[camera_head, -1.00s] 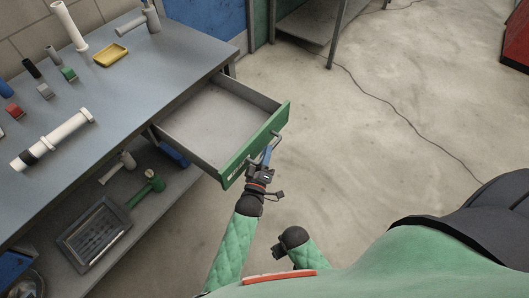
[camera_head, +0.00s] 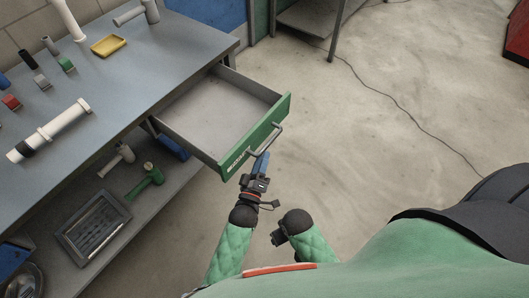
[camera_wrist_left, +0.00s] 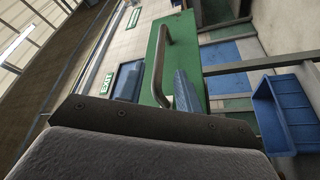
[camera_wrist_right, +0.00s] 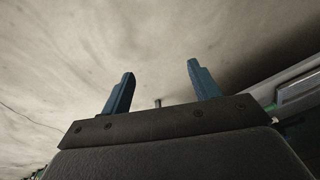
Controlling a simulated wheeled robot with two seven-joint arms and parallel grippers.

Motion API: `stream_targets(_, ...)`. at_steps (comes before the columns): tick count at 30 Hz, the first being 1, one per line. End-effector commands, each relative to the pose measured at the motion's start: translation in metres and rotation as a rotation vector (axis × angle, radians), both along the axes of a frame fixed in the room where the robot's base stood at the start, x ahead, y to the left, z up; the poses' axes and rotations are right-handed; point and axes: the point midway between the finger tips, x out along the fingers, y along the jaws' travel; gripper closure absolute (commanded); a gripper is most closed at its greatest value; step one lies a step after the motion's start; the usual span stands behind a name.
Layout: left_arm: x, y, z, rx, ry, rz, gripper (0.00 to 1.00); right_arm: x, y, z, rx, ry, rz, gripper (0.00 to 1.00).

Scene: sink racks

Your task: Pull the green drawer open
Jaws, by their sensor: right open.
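The green drawer (camera_head: 262,136) stands pulled far out of the workbench, with its empty grey inside showing. Its bar handle (camera_head: 265,141) is on the green front; the handle also shows in the left wrist view (camera_wrist_left: 160,68). My left gripper (camera_head: 263,160) is at the near end of the handle. My right gripper (camera_wrist_right: 160,85) is open and empty, with both blue fingers apart, away from the drawer.
The workbench (camera_head: 120,100) carries a white pipe (camera_head: 50,130), a yellow tray (camera_head: 108,45) and small parts. The lower shelf holds a green-headed mallet (camera_head: 146,180), a dark tray (camera_head: 94,227) and a blue bin (camera_head: 172,147).

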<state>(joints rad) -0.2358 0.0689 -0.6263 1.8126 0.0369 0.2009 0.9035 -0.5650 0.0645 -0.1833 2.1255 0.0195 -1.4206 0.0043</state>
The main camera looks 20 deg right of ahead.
Motion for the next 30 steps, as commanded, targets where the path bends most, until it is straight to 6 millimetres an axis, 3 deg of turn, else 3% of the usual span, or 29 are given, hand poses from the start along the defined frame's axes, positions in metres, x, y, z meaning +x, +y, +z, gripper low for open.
stream_targets(9,-0.018,0.013,-0.005,-0.001,0.000,-0.001,0.66,-0.003,0.001,0.027,0.004,0.000,-0.001,0.39)
stream_targets(30,-0.019,0.013,-0.005,0.026,-0.017,0.007,0.66,-0.005,0.000,0.027,0.003,0.004,0.001,0.39)
